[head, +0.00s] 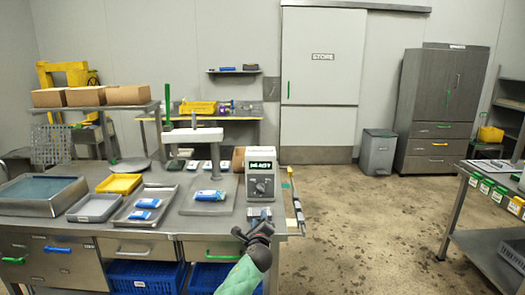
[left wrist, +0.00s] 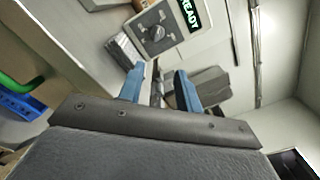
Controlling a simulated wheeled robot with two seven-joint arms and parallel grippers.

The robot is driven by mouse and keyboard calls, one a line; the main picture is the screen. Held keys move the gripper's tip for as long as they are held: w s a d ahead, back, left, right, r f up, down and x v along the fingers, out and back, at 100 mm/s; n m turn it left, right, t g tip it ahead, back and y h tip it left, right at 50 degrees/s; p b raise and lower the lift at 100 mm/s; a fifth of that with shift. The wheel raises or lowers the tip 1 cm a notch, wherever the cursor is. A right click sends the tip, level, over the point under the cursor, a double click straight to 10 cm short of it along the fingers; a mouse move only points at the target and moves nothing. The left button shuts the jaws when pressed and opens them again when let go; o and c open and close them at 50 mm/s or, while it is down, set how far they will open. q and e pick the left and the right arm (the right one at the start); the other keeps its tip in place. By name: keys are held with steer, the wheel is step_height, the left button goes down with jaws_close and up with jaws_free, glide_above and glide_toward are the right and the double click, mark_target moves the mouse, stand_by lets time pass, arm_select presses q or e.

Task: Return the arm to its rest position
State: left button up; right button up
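My left arm, in a green sleeve, reaches up from the bottom of the head view. Its dark gripper (head: 260,222) is in front of the right end of the steel bench (head: 150,234), below the control box. In the left wrist view my left gripper (left wrist: 160,88) shows two blue fingers standing apart, with no object visibly held between them. My right gripper is not in view.
Blue crates (head: 145,276) are underneath. Another table (head: 458,212) stands at right. The floor (head: 365,225) between is clear.

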arm_select(q)
steer(key=s+a+f+n+g+y, duration=0.1)
steer(key=s+a+n+g, duration=0.25)
steer(key=s+n, duration=0.45)
steer(key=s+a+f+n+g, duration=0.1)
steer(key=s+a+n+g, duration=0.25)
steer(key=n, duration=0.85)
steer(key=s+a+f+n+g, duration=0.1)
steer(key=s+a+f+g, duration=0.1)
steer(key=s+f, duration=0.8)
steer(key=s+a+f+n+g+h, duration=0.1)
steer(key=s+f, duration=0.9)
steer(key=s, duration=1.2)
steer(key=s+a+f+n+g+h, duration=0.1)
steer(key=s+a+f+g, duration=0.3)
steer(key=s+f, duration=0.5)
steer(key=s+n+g, duration=0.1)
steer(key=s+g, duration=0.1)
steer(key=s, duration=0.6)
steer(key=shift+a+f+g, duration=0.25)
steer(key=shift+f+g, duration=0.05)
steer(key=shift+f, duration=0.1)
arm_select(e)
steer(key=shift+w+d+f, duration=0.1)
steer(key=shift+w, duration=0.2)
